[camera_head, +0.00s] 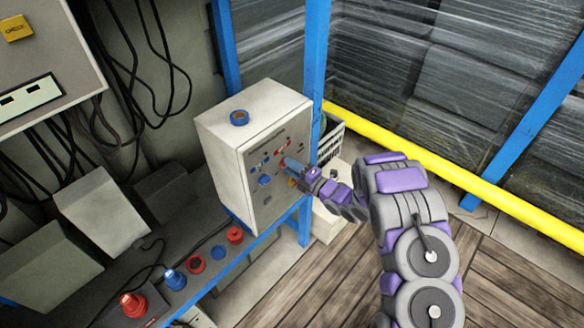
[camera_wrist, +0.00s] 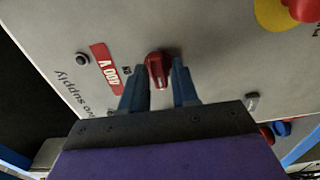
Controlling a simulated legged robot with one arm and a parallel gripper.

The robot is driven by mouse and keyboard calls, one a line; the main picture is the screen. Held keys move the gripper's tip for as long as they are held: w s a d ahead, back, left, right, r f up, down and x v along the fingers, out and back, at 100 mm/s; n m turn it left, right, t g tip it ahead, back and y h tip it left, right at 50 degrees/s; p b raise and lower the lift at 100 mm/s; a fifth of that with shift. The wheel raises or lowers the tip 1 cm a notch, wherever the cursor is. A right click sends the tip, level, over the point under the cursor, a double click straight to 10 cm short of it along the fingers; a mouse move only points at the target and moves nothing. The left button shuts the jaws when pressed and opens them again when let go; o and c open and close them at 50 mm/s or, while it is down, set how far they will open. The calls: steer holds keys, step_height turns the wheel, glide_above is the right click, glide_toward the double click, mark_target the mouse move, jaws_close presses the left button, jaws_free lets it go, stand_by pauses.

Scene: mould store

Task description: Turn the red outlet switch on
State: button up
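The red outlet switch (camera_wrist: 158,69) is a small red knob with a pale line on the light grey panel in the wrist view. A red label with white lettering (camera_wrist: 107,66) sits beside it. My gripper (camera_wrist: 160,80) has its two blue fingers on either side of the knob, apart, with narrow gaps to it. Whether either finger touches it, I cannot tell. In the head view my gripper (camera_head: 293,165) is at the front face of the grey control box (camera_head: 226,160), and I cannot single out the switch there.
A yellow disc with a red button (camera_wrist: 283,12) is at the wrist view's upper right. In the head view, the box stands on a blue-edged bench with red and blue fittings (camera_head: 195,264). A blue post (camera_head: 316,60) and yellow rail (camera_head: 450,170) stand behind; wooden floor is clear.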

steer(key=shift+s, duration=0.1)
jaws_close()
steer(key=shift+m, duration=0.3)
steer(key=m+p, duration=0.8)
steer(key=m, duration=0.9)
steer(key=shift+m, duration=0.3)
stand_by(0.5)
steer(key=shift+o, duration=1.4)
jaws_free()
